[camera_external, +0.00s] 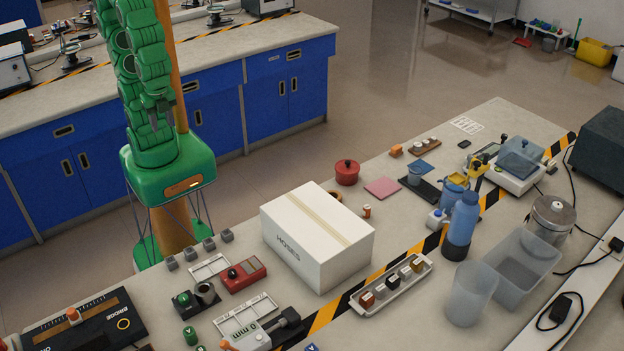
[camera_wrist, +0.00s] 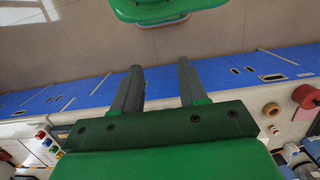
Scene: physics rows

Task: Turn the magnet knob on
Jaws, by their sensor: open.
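My gripper (camera_external: 157,117) hangs folded close to my green arm above my base, behind the near edge of the table. In the wrist view my gripper (camera_wrist: 160,66) has its two grey fingers apart with nothing between them. A red block (camera_external: 242,274) with a dark round knob (camera_external: 232,272) on it lies on the table left of the white box. It may carry the magnet knob, but no label shows and I cannot tell its setting. My gripper is well apart from it. The wrist view does not clearly show this block.
A white box (camera_external: 318,235) marked HOSES stands right of the red block. A tray (camera_external: 391,286) and blue bottle (camera_external: 462,225) stand farther right.

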